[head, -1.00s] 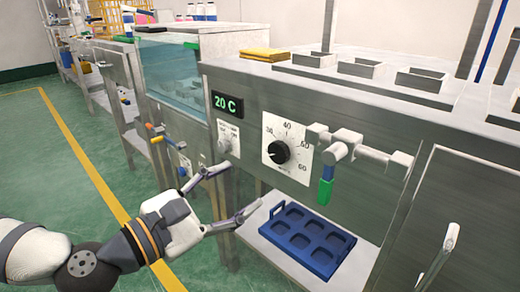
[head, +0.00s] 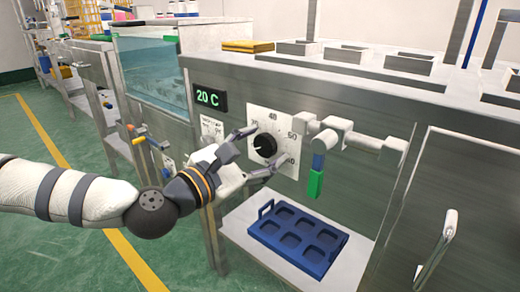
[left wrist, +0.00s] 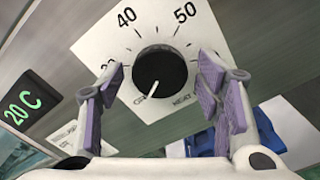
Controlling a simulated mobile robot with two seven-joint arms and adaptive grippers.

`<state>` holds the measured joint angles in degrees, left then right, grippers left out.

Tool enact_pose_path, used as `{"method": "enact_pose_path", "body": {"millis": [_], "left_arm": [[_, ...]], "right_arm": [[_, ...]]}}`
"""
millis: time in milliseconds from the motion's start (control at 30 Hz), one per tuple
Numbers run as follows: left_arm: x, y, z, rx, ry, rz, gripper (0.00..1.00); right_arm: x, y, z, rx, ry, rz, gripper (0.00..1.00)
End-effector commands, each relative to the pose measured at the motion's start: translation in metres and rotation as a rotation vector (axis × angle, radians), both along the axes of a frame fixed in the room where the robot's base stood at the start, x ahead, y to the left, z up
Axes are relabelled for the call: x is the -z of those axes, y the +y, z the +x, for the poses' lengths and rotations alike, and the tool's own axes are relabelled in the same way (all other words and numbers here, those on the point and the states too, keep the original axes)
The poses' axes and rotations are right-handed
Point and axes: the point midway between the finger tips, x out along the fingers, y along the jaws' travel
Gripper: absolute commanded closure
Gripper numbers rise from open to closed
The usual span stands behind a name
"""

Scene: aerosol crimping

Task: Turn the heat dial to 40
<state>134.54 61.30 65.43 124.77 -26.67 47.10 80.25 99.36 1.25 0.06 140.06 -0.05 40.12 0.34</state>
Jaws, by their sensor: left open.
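The heat dial is a round black knob (head: 264,146) on a white scale plate (head: 287,122) on the steel machine front. In the left wrist view, the knob (left wrist: 160,72) has its white mark pointing down-left, away from the 40 and 50 at the top. The green display (head: 208,99) reads 20 C. My left gripper (head: 264,148) is open in front of the dial. In the left wrist view its purple-padded fingers (left wrist: 164,88) stand on either side of the knob, with gaps to it. My right gripper is not in view.
A valve with a green-tipped blue handle (head: 315,184) sticks out right of the dial. A blue tray (head: 300,262) lies on the shelf below. A smaller dial plate (head: 211,128) is to the left, partly behind my gripper. A glass water tank (head: 152,75) stands further left.

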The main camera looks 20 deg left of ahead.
Motion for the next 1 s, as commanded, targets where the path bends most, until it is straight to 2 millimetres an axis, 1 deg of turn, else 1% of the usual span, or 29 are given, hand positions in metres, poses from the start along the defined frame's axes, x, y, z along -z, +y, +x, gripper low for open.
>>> {"method": "enact_pose_path", "body": {"millis": [33, 67, 100, 267, 467, 667, 867, 1000], "left_arm": [[0.0, 0.0, 0.0, 0.0, 0.0, 0.0, 0.41], [0.0, 0.0, 0.0, 0.0, 0.0, 0.0, 0.43], [0.0, 0.0, 0.0, 0.0, 0.0, 0.0, 0.52], [0.0, 0.0, 0.0, 0.0, 0.0, 0.0, 0.89], [0.0, 0.0, 0.0, 0.0, -0.002, 0.005, 0.89], [-0.001, 0.0, 0.0, -0.001, -0.021, 0.055, 0.89], [-0.003, 0.0, -0.001, 0.0, -0.067, 0.184, 0.89], [-0.004, 0.001, 0.0, -0.001, -0.112, 0.306, 0.89]], "right_arm": [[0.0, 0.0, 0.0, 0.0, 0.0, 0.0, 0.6], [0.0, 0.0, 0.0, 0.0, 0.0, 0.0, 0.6], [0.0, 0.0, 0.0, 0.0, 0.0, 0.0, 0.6], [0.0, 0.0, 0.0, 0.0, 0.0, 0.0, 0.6], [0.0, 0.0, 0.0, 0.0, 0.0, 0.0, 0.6], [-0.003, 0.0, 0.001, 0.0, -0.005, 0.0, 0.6], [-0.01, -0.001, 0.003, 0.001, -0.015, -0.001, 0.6], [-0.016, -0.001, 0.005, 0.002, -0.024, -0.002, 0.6]]}}
